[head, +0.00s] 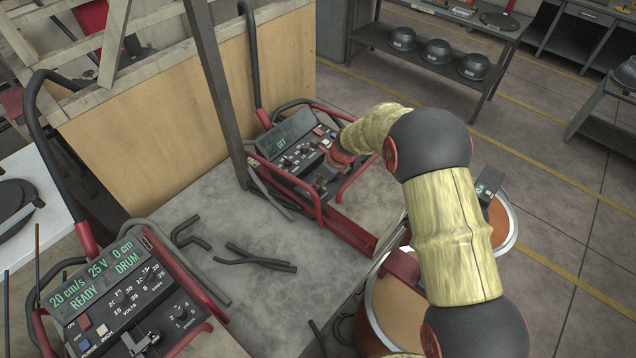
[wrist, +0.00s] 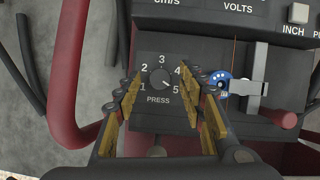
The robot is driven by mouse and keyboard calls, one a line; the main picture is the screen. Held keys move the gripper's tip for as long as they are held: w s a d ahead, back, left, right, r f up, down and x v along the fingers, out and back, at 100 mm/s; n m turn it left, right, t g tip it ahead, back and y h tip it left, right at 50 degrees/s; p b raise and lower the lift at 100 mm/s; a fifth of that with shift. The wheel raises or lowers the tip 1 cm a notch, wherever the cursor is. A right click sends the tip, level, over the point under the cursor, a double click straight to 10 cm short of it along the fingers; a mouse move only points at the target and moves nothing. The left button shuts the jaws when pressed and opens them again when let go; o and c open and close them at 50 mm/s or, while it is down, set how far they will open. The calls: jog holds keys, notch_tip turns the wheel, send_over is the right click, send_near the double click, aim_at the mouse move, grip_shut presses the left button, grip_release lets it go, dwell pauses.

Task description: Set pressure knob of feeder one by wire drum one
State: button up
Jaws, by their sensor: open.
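A feeder (head: 283,128) with a dark panel and red side rails stands at the back of the grey bench, its small display lit. My gripper (head: 328,172) is over the right side of this panel. In the wrist view my gripper (wrist: 160,100) is open, its yellow-padded fingers on either side of the black PRESS knob (wrist: 162,79). The knob's white mark points to the lower right, towards 5. I cannot tell whether the pads touch it. A copper-coloured wire drum (head: 398,310) is partly hidden behind my arm. No feeder number is readable.
A second feeder (head: 78,325) at the front left reads 20 cm/s, 25 V, 0 cm, READY, DRUM, and has its own knob (head: 180,313). Dark bent rods (head: 255,258) lie on the bench. In the wrist view a blue roller (wrist: 221,81) and a grey lever (wrist: 257,70) sit right of the knob.

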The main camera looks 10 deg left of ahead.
jog(key=shift+f, duration=0.3)
jog(key=shift+c, duration=0.4)
grip_shut()
